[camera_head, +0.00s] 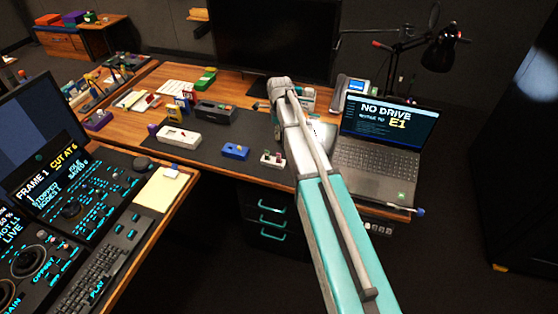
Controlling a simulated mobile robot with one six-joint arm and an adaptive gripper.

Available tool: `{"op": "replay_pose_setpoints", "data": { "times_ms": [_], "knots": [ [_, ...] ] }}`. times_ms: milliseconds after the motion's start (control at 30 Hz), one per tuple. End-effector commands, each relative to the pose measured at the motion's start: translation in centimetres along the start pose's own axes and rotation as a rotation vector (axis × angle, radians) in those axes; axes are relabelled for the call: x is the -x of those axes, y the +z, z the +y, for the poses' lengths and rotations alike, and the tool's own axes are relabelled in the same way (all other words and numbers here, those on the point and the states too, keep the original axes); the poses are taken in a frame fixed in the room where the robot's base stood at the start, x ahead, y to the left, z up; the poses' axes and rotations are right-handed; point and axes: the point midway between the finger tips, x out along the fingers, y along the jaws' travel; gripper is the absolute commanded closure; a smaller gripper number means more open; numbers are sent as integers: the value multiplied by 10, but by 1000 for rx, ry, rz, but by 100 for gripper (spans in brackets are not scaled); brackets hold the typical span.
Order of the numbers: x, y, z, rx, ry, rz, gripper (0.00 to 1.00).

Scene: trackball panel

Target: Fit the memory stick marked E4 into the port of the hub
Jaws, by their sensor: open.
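I cannot read an E4 mark on any item, so I cannot tell which one is the memory stick. Several small boxy devices lie on the dark desk mat: a white one (178,136), a dark grey one (215,112), a blue one (235,151) and a small pale one with dark slots (272,159). I cannot tell which of them is the hub, and no port shows clearly. My arm (335,230) reaches over the desk from the lower right. Its far end is near the back of the mat. My gripper's fingers are hidden behind the arm.
An open laptop (375,165) reading "NO DRIVE" and "E1" stands right of my arm, with a small blue-tipped piece (420,211) at its front right corner. A monitor (275,40) stands behind. A control console (75,200) fills the left. Bare mat (212,152) shows between devices.

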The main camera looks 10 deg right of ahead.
Motion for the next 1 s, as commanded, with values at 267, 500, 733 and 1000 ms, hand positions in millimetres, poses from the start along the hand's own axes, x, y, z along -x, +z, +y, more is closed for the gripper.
{"op": "replay_pose_setpoints", "data": {
  "times_ms": [267, 500, 733, 1000],
  "knots": [
    [-22, 0, 0, 0, 0, 0, 46],
    [-40, 0, 0, 1, 0, 0, 46],
    [-57, 0, 0, 1, 0, 0, 46],
    [-76, 0, 0, 0, 0, 0, 46]
  ]
}}
